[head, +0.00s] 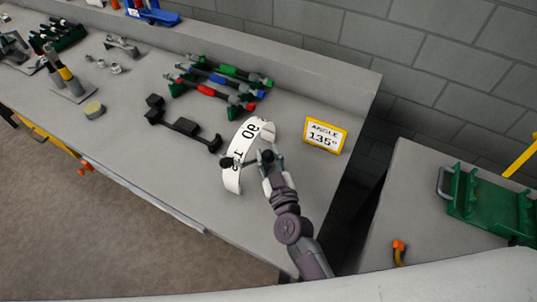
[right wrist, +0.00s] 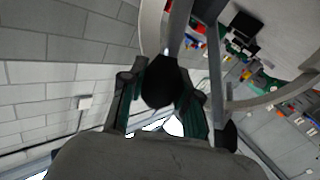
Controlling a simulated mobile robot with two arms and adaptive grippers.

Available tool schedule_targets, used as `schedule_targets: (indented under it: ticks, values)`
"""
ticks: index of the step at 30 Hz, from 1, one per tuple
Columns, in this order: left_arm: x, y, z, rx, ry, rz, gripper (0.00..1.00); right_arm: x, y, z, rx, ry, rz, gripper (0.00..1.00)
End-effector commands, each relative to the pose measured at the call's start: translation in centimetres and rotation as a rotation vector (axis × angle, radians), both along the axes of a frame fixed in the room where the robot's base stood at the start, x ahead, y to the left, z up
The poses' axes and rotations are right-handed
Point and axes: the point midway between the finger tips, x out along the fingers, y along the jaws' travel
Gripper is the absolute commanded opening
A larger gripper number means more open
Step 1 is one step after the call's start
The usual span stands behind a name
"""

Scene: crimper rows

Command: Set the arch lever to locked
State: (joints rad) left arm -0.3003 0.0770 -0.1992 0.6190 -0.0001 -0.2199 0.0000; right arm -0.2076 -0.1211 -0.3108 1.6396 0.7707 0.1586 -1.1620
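The white arch (head: 236,178) stands on the grey bench and carries black printed angle marks, with a 90 readable near its top. A dark lever part with a round black end (head: 226,163) shows at the arch's left side. My right gripper (head: 268,158) is at the arch's right side. In the right wrist view a round black knob (right wrist: 165,82) sits between the two fingers of the right gripper, which appear closed against its sides. The fingers hide part of the lever, and its exact angle is hard to read. My left gripper is not in view.
A yellow-framed sign (head: 325,135) reads ANGLE 135°. A black bracket (head: 183,125) and a rack of coloured-handled tools (head: 218,82) lie behind and left of the arch. A green tray (head: 490,205) is on the separate right table, across a gap.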

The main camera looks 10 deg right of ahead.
Motion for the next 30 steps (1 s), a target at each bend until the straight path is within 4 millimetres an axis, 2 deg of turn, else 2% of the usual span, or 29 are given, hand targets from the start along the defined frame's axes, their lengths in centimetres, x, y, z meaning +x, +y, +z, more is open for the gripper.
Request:
schedule_targets:
  ticks: [2, 10, 21, 25, 30]
  values:
    - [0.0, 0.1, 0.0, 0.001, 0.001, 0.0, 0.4, 0.0, 0.0, 0.0, 0.0, 0.0, 0.0, 0.0]
    - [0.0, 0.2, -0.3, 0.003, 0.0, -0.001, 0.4, -0.1, 0.0, -0.2, -0.004, -0.005, 0.0, 0.0]
    - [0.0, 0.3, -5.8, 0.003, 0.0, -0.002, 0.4, -1.8, 1.2, -1.9, -0.158, -0.235, 0.0, 0.0]
    - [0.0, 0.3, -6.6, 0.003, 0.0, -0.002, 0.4, -2.2, 1.5, -1.9, -0.194, -0.293, 0.0, 0.0]
    - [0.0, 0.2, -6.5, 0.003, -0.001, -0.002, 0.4, -2.4, 1.6, -1.7, -0.206, -0.311, 0.001, 0.0]
